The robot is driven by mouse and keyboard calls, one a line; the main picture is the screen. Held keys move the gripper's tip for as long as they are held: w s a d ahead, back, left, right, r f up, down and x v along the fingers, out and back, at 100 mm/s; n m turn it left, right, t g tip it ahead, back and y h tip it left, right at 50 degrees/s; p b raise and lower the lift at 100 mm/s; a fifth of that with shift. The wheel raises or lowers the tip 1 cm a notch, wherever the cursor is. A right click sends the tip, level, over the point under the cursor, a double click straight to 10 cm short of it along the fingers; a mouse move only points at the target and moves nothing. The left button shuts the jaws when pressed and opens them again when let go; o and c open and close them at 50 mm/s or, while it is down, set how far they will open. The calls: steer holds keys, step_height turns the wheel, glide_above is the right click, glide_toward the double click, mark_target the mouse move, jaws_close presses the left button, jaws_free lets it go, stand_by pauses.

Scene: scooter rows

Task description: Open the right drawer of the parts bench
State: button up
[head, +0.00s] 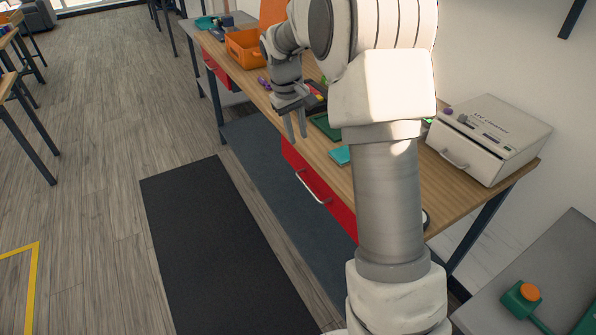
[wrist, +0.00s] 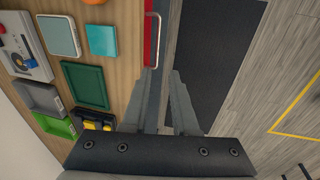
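The parts bench (head: 445,195) has a wooden top and runs away from me along the wall. The right drawer (head: 335,205) is the nearer red front under the top, with a pale bar handle (head: 312,189). It looks shut. In the wrist view the red drawer front (wrist: 152,42) shows as a narrow strip at the bench edge. My gripper (head: 296,128) points down at the bench's front edge, beyond the handle and apart from it. Its two fingers (wrist: 164,95) are apart with nothing between them. My arm hides part of the bench top.
Another red drawer (head: 216,72) is farther along the bench. An orange bin (head: 243,48), trays and a teal box (head: 340,155) stand on top. A grey machine (head: 490,135) stands at the right end. A black mat (head: 225,250) lies on open floor in front.

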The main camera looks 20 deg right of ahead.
glide_toward(308, 187)
steer(key=f, duration=0.2)
steer(key=d+f+b, duration=0.1)
steer(key=f, duration=0.2)
steer(key=f+b, duration=0.1)
steer(key=f, duration=0.1)
steer(key=shift+w+d+f, duration=0.2)
steer(key=shift+w+f, duration=0.1)
steer(key=shift+w, duration=0.05)
jaws_close()
stand_by(1.3)
